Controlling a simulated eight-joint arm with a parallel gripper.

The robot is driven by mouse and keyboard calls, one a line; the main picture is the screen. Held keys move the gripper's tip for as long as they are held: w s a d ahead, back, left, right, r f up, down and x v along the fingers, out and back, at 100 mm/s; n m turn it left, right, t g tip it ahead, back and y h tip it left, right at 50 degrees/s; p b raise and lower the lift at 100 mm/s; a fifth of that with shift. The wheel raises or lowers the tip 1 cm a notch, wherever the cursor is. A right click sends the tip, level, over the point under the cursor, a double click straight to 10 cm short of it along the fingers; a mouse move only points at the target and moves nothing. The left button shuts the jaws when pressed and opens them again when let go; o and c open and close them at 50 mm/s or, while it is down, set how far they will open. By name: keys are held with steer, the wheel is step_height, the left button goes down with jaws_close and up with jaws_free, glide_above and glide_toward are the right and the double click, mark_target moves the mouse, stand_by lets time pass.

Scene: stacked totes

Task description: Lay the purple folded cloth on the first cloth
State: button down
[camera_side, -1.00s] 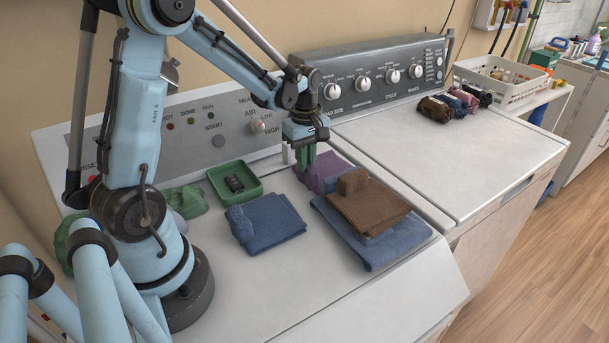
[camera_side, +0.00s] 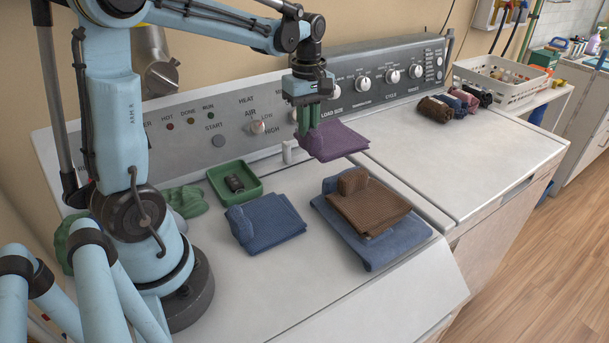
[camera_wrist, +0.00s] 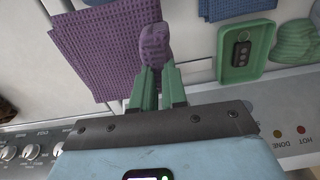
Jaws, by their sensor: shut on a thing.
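My gripper (camera_side: 308,120) has green fingers shut on the purple folded cloth (camera_side: 338,140) and holds it in the air above the back of the left machine top. In the wrist view the purple cloth (camera_wrist: 100,45) hangs from the fingers (camera_wrist: 157,85), pinched at a raised lump. A brown folded cloth (camera_side: 372,208) lies on a larger blue cloth (camera_side: 400,248), forming a stack to the right and nearer the front. Another blue folded cloth (camera_side: 272,222) lies left of that stack. The frames do not show which one is the first cloth.
A green tray (camera_side: 250,190) with a small dark object stands left of my gripper. Green cloths (camera_side: 185,200) lie beside my base. Several rolled cloths (camera_side: 455,102) and a white basket (camera_side: 505,80) are at the back right. The right machine top (camera_side: 450,150) is mostly clear.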

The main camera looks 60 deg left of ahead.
steer(key=d+r+m, duration=0.3)
steer(key=d+m, duration=0.6)
steer(key=d, duration=0.3)
steer(key=d+r+m, duration=0.4)
steer(key=d+m, duration=0.4)
steer(key=d, duration=0.4)
glide_toward(363, 188)
steer(key=shift+f+m, duration=0.3)
steer(key=shift+f, duration=1.45)
steer(key=shift+f, duration=0.1)
steer(key=c, duration=1.2)
jaws_free()
steer(key=shift+o, duration=0.2)
